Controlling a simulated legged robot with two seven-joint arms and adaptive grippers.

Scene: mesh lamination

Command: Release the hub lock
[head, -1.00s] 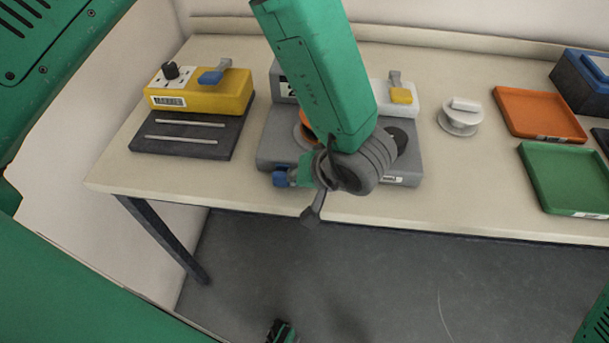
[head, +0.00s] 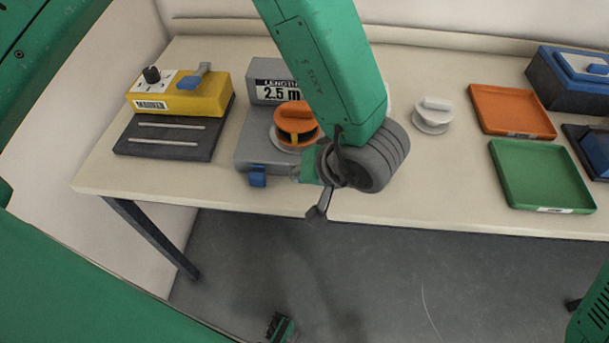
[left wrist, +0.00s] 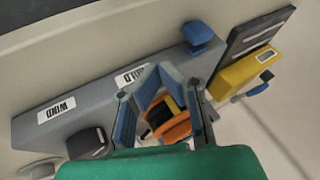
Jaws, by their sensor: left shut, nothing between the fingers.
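The grey winding machine (head: 262,128) stands on the table with a "2.5 m" length display (head: 278,91) and an orange hub (head: 295,124) with a raised grip. A blue tab (head: 257,177) sits at its front left edge; it also shows in the left wrist view (left wrist: 200,38). My left gripper (head: 317,208) is shut and empty, in front of the machine and to the right of the blue tab, apart from it. In the left wrist view the orange hub (left wrist: 172,126) shows between and behind the fingers (left wrist: 153,74). My arm hides the machine's right part in the head view.
A yellow device (head: 182,97) on a dark base stands at the left. A white spool (head: 433,118), an orange tray (head: 512,110), a green tray (head: 542,175) and a blue box (head: 570,78) are at the right. The table's front edge is clear left of the machine.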

